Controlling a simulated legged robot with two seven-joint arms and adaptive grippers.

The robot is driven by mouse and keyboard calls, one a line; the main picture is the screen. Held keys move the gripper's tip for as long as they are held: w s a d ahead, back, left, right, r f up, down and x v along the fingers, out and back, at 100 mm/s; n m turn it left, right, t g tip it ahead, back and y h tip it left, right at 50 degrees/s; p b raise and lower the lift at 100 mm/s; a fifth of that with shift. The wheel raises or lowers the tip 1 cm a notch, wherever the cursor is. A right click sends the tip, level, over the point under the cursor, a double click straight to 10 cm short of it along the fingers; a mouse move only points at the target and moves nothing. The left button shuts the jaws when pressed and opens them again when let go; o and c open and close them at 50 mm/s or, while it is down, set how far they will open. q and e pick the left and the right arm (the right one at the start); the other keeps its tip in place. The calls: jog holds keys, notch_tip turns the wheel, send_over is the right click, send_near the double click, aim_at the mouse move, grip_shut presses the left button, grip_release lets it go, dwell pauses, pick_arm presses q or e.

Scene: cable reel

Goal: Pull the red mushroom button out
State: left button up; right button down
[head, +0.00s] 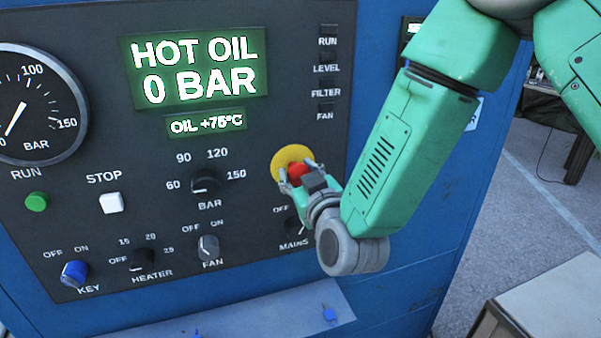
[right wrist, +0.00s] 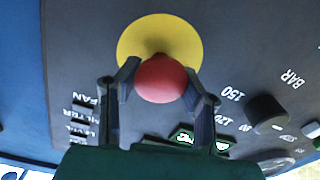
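The red mushroom button (head: 297,172) sits on a round yellow plate (head: 291,154) at the right side of the dark control panel. My right gripper (head: 297,176) is at the button, with a finger on each side of it. In the right wrist view the red button (right wrist: 162,79) fills the space between the fingertips (right wrist: 160,80), which appear to touch its sides. The yellow plate (right wrist: 160,30) shows behind it. The button's stem is hidden. My left gripper is not in view.
The panel has a selector knob (head: 206,183) marked BAR, a FAN knob (head: 208,247), a blue KEY knob (head: 74,272), a white STOP button (head: 111,203) and a green RUN button (head: 36,202). The MAINS switch (head: 296,226) is just below my gripper. A ledge (head: 250,314) runs below.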

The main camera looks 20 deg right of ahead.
jog(key=shift+a+f, duration=0.15)
jog(key=shift+f, duration=0.2)
jog(key=shift+s+f, duration=0.15)
jog(key=shift+s, duration=0.6)
jog(key=shift+d, duration=0.25)
jog(key=c, duration=1)
grip_release()
jog(key=shift+c, duration=0.2)
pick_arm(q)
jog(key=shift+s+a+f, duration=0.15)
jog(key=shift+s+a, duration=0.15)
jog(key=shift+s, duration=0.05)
pick_arm(e)
jog(key=shift+o, duration=0.4)
jog(key=shift+r, duration=0.2)
jog(key=s, duration=0.7)
jog(key=shift+s, duration=0.2)
jog(key=shift+f, duration=0.1)
